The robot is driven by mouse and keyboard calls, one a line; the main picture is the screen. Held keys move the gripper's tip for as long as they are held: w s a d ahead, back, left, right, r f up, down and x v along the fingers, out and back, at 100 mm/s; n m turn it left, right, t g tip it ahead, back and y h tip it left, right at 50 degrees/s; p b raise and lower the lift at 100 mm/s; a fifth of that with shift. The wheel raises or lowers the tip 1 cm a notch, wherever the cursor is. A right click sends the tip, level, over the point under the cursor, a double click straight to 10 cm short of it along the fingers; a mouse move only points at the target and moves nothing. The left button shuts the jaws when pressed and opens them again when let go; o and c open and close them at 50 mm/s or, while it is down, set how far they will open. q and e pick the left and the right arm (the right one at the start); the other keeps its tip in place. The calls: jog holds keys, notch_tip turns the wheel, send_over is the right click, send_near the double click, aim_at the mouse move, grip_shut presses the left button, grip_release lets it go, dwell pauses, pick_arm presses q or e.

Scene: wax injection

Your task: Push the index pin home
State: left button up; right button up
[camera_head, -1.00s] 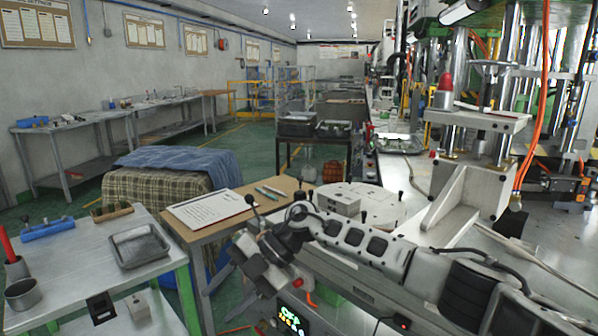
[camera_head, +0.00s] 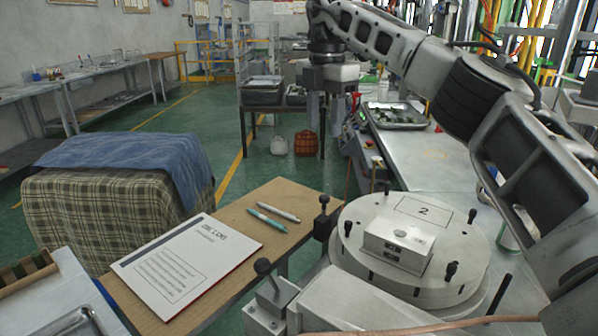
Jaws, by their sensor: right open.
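A round metal turntable (camera_head: 455,278) marked "2" carries a metal block (camera_head: 399,245) and several black-knobbed pins around its rim. A black ball-topped pin (camera_head: 323,217) stands upright at the turntable's left edge. Another black ball knob (camera_head: 263,267) sits on a tilted stem above a grey block at the front. I cannot tell for sure which one is the index pin, or how deep either sits. My right gripper (camera_head: 326,112) points down with its fingers apart and empty, appearing above and beyond the turntable, clear of both knobs. My left gripper is not in view.
A wooden table (camera_head: 217,219) left of the turntable holds a clipboard sheet (camera_head: 187,262) and two pens. A metal tray (camera_head: 396,116) lies on the bench (camera_head: 428,160) behind the turntable. A cloth-covered stack (camera_head: 100,212) stands at left. Green floor lies open beyond.

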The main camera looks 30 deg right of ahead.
jog(key=f, duration=0.1)
send_near(324, 197)
notch_tip(324, 197, down, 7)
jog(key=shift+d+f+p, duration=0.1)
jog(key=shift+p, duration=0.35)
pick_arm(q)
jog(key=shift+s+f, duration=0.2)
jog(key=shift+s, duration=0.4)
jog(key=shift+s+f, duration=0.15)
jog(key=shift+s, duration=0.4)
pick_arm(e)
jog(key=shift+f, duration=0.65)
